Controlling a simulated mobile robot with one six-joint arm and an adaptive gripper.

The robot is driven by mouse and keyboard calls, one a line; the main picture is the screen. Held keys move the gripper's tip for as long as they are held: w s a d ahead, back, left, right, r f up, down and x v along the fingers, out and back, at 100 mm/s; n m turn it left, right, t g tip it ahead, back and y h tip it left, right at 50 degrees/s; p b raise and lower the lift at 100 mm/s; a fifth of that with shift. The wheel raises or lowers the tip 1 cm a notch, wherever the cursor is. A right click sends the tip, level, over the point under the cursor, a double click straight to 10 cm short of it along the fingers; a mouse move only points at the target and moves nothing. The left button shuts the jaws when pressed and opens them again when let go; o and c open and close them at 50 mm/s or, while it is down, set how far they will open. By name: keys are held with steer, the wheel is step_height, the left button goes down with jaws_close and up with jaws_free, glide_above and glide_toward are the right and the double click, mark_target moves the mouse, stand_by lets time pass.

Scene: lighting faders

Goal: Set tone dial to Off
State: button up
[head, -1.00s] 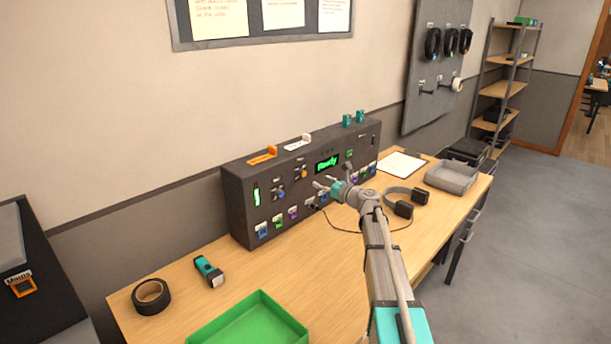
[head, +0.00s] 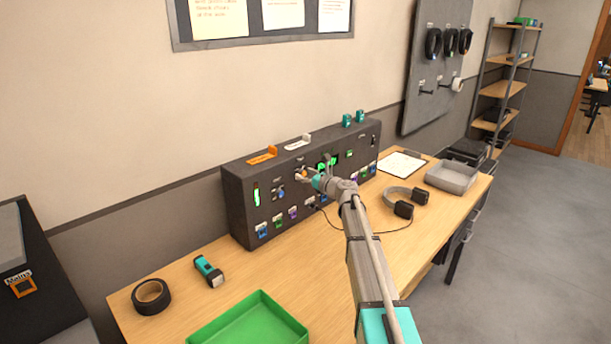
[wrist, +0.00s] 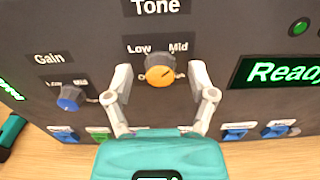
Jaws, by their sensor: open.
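The tone dial (wrist: 159,70) is an orange round knob under the label "Tone" in the wrist view. "Low" and "Mid" are printed above it; lettering below it is partly covered by the knob. A light pointer mark on it seems to face the upper right, near "Mid". My gripper (wrist: 160,80) is open, with one finger on each side of the dial; I cannot tell whether they touch it. In the head view my gripper (head: 308,176) is at the front of the dark console (head: 238,205) and partly hides the dial.
The blue gain dial (wrist: 70,97) is left of the tone dial. A lit "Ready" display (wrist: 285,71) is to the right. Coloured switches line the console's lower edge. A green tray (head: 262,298), a torch (head: 209,270), tape (head: 151,296) and headphones (head: 403,208) lie on the table.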

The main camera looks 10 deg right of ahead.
jaws_close()
